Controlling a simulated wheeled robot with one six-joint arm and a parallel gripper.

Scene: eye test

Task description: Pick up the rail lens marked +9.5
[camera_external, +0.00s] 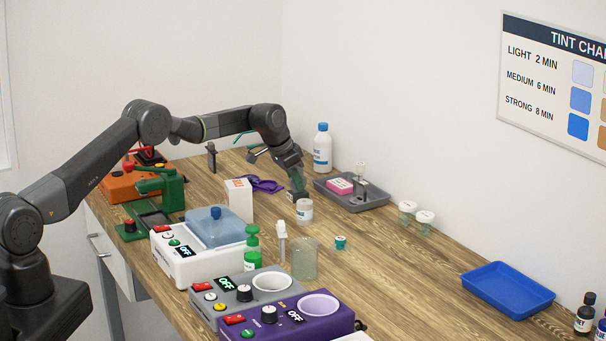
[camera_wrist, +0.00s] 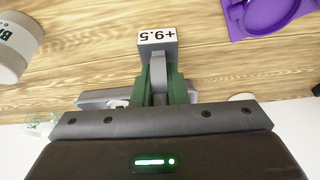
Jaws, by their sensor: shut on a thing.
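The rail lens marked +9.5 shows in the wrist view as a grey block with a white label (camera_wrist: 157,37), its text upside down. My gripper (camera_wrist: 160,92) has its green fingers closed on the grey upright part of the lens. The round glass of the lens is not clear to see. In the external view my gripper (camera_external: 297,188) points down over the far part of the wooden table, just behind a white-lidded jar. The lens is tiny and mostly hidden there. I cannot tell whether it touches the table.
The white-lidded jar (camera_external: 305,212) is close in front of my gripper. A grey tray (camera_external: 378,205) with a pink box is to the right, and a white bottle (camera_external: 322,150) is behind. A purple holder (camera_external: 266,185) lies left. Clear table extends before the blue tray (camera_external: 508,297).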

